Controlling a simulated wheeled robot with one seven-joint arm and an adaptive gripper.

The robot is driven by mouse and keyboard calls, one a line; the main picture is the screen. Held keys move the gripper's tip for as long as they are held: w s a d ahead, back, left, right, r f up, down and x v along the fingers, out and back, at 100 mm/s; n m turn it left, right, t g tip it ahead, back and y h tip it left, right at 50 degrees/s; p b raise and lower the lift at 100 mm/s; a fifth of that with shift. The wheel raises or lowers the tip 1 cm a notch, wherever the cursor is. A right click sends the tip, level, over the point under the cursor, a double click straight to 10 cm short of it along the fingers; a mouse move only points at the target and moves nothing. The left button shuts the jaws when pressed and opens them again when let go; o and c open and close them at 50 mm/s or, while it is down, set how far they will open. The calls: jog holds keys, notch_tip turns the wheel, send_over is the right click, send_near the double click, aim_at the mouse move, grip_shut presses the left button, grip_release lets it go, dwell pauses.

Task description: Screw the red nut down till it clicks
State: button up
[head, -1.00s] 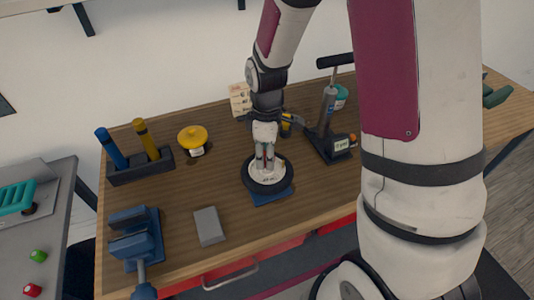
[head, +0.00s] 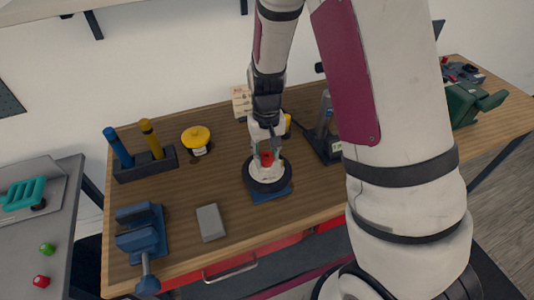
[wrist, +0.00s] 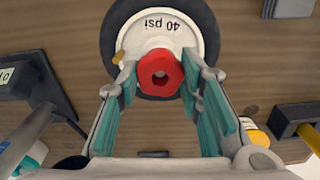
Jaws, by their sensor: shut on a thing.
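The red nut (wrist: 161,73) is six-sided with a dark hole and sits over the white hub of a small wheel (wrist: 205,22) marked "40 psi". It also shows in the head view (head: 267,159), at the hub's middle. My gripper (wrist: 160,76) is shut on the nut, with a teal-padded finger on each side. In the head view my gripper (head: 266,152) points down over the wheel, which lies flat on a blue base (head: 274,194). The thread under the nut is hidden, so I cannot tell how far down it sits.
A pump (head: 326,125) stands right of the wheel. A grey block (head: 211,222), a blue vise (head: 140,235), a yellow-topped thing (head: 196,137) and a holder with blue and yellow handles (head: 145,165) stand left. Green (head: 47,249) and red (head: 41,281) pieces lie on the side table.

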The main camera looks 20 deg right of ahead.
aim_at(266, 159)
jog(key=shift+s+a, duration=0.1)
jog(key=shift+s, duration=0.15)
jog(key=o, duration=1.2)
jog(key=shift+w, duration=0.1)
notch_tip(266, 159, up, 12)
jog(key=n+p, duration=0.3)
jog(key=n, duration=1.9)
